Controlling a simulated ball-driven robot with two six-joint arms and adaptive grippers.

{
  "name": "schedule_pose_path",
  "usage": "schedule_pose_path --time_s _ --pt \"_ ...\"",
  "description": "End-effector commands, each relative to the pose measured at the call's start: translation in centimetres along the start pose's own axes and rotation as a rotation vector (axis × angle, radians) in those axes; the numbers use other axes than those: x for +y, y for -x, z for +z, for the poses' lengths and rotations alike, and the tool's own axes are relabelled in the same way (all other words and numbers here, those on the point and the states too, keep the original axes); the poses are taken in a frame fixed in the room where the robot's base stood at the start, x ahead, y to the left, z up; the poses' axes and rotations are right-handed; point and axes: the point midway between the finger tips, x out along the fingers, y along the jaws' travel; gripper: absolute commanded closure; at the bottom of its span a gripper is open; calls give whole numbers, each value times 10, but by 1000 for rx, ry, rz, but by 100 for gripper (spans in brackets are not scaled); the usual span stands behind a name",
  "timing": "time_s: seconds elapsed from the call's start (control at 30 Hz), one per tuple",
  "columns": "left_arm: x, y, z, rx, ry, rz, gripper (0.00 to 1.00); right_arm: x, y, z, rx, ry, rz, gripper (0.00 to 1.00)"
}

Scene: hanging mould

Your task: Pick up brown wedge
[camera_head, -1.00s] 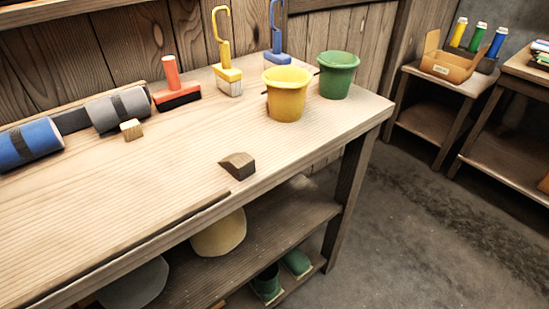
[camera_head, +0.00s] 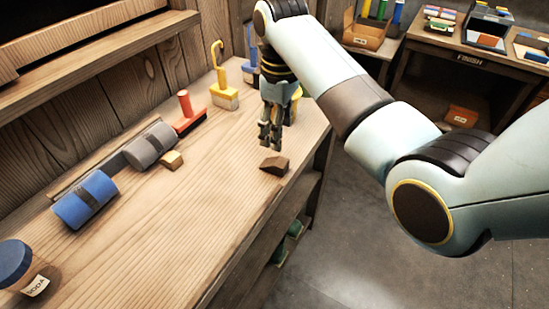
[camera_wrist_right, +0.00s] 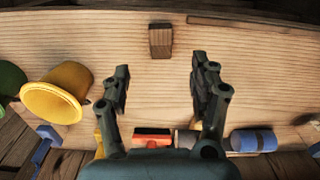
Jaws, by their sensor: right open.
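The brown wedge (camera_head: 275,165) lies on the wooden workbench (camera_head: 190,220) near its front edge, towards the right end. My right gripper (camera_head: 270,143) hangs above the bench, just behind and above the wedge, pointing down. In the right wrist view the wedge (camera_wrist_right: 160,40) lies beyond the fingertips, between their lines and apart from them. The right gripper's two fingers (camera_wrist_right: 160,72) are spread wide with nothing between them. My left gripper is not in view.
A yellow bucket (camera_wrist_right: 55,95) stands beside the gripper, mostly hidden by it in the head view. The bench around the wedge is clear.

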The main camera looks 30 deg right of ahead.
Motion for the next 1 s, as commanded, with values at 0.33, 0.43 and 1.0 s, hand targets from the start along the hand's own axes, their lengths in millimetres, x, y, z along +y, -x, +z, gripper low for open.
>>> schedule_pose_path --time_s 0.33,0.43,1.0 --pt "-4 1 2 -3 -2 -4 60 -1 -50 0 -2 0 -2 38" --pt "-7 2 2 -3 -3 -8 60 -1 -58 0 -3 0 -3 38" --pt "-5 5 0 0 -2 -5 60 0 -104 -4 -1 0 -1 38"
